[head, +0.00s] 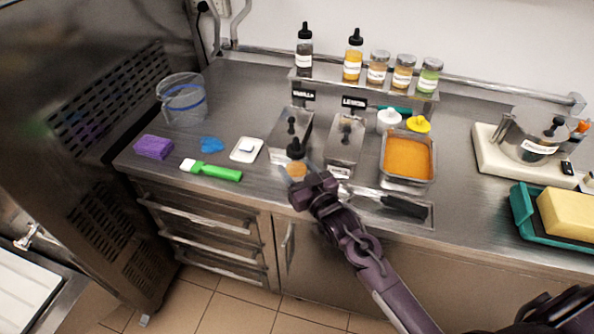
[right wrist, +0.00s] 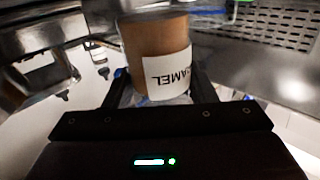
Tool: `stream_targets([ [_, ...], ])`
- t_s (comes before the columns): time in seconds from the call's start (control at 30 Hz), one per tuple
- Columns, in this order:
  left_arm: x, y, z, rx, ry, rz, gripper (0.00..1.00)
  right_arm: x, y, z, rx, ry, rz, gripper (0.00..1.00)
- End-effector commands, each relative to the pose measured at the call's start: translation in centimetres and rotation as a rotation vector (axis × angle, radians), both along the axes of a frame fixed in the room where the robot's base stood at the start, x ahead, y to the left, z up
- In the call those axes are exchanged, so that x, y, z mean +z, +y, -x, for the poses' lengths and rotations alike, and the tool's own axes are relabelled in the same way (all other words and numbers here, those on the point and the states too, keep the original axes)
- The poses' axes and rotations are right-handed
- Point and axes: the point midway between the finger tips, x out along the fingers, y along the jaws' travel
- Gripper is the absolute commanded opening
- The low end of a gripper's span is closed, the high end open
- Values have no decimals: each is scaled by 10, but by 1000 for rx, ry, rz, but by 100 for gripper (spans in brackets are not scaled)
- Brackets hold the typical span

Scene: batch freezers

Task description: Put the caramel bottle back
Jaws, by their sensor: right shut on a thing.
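The caramel bottle (head: 296,168) has a black nozzle cap and an amber-brown body. My right gripper (head: 313,190) is shut on it and holds it upright near the counter's front edge, in front of the lidded metal tub under the VANILLA sign. In the right wrist view the bottle (right wrist: 150,45) sits between the fingers, with its white label reading "AMEL" upside down. I cannot tell whether its base touches the counter. A raised metal shelf (head: 372,87) at the back holds a dark bottle (head: 304,50), a yellow bottle (head: 353,58) and several jars. My left gripper is not in view.
Two lidded metal tubs (head: 345,145) and a tray of orange mix (head: 408,158) stand before the shelf. A green brush (head: 212,170), purple cloth (head: 154,147) and clear pitcher (head: 182,100) are at left. A scale (head: 490,150) and teal tray (head: 530,210) are at right.

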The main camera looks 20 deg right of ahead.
Motion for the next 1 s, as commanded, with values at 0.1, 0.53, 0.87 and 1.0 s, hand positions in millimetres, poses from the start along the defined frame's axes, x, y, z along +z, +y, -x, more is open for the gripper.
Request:
stream_targets([
  [0.1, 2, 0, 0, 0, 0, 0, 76, -9, 0, 0, -1, -4, -1, 27],
  [0.53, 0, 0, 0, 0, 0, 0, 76, -14, 0, 0, 0, -2, 0, 56],
  [0.87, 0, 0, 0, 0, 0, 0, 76, -14, 0, 0, 0, -2, 0, 73],
  [1.0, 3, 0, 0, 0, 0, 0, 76, -9, 0, 0, 0, -3, -1, 73],
])
